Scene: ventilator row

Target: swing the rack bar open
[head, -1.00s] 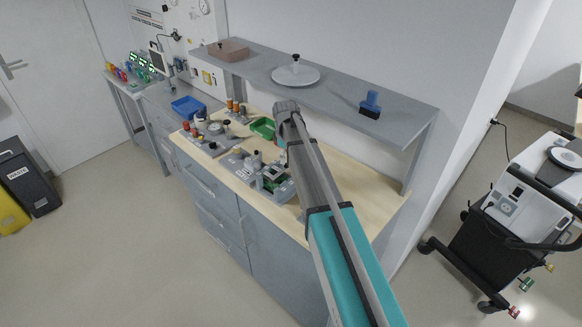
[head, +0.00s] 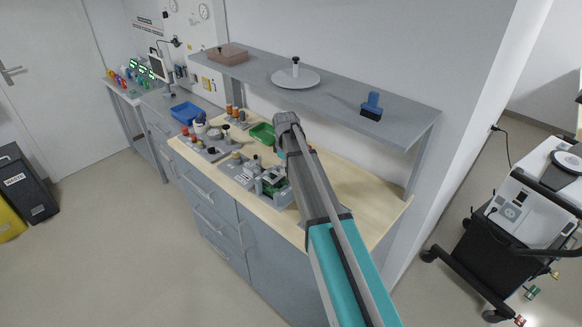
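A grey fixture (head: 282,196) with green and pale parts stands on the wooden bench top, just left of my arm. I cannot make out for sure which part is the rack bar, or whether it is swung open or closed. My arm reaches from the bottom of the head view up over the bench, with its grey far end above the bench top near the green tray (head: 262,134). My gripper is hidden behind or below my own arm, so neither its fingers nor any contact shows.
A grey shelf (head: 348,95) overhangs the back of the bench, carrying a white disc (head: 308,80), a blue-and-black block (head: 371,105) and a brown box (head: 229,54). A blue tray (head: 184,112) lies farther left. The bench top (head: 370,190) is clear right of my arm. A wheeled machine (head: 520,205) stands at right.

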